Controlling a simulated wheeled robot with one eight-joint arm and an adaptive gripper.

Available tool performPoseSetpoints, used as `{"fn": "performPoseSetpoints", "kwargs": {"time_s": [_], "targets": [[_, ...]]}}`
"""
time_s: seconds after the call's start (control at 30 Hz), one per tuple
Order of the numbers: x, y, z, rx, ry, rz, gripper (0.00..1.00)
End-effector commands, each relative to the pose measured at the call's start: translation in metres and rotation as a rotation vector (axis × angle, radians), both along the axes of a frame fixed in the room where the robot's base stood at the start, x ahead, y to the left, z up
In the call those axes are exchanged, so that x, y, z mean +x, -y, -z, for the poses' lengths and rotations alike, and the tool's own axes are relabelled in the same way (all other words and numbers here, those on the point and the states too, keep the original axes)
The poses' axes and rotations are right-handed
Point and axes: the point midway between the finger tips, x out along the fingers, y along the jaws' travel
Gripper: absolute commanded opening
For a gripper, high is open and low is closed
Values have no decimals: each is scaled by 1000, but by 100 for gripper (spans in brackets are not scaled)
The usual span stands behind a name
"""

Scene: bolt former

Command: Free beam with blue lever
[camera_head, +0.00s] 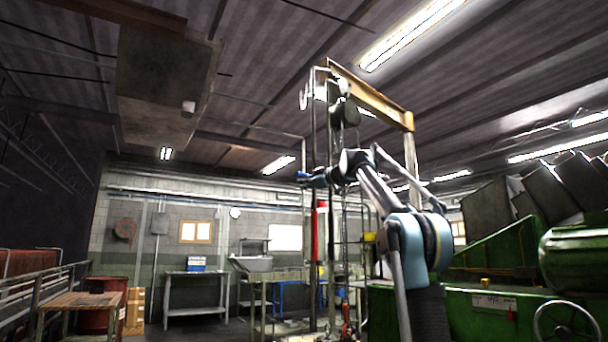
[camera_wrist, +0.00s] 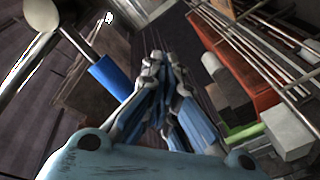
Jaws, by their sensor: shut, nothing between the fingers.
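The beam (camera_head: 372,94) is a yellow-orange bar high on a frame in the head view, above my arm. The blue lever is a short blue cylinder (camera_wrist: 110,77) on a pale rod, left of my fingers in the wrist view. A small blue piece that looks like its handle (camera_head: 301,174) shows at the tip of my arm in the head view. In the head view my gripper (camera_head: 318,180) is small and partly merges with the frame behind.
A hoist-like dark body (camera_head: 347,113) hangs under the beam, near my arm. A green machine (camera_head: 470,300) with a handwheel stands at right. Tables (camera_head: 195,290) and a barrel stand at left. In the wrist view, an orange-red rack (camera_wrist: 232,68) with grey blocks lies at right.

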Motion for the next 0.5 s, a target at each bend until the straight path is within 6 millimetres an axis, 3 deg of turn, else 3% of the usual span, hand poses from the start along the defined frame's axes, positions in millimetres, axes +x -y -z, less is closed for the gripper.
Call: {"fn": "performPoseSetpoints", "kwargs": {"time_s": [0.4, 0.5], "targets": [[-2, -3, -40, 0, 0, 1, 0], [-4, -2, -39, 0, 0, 1, 0]]}}
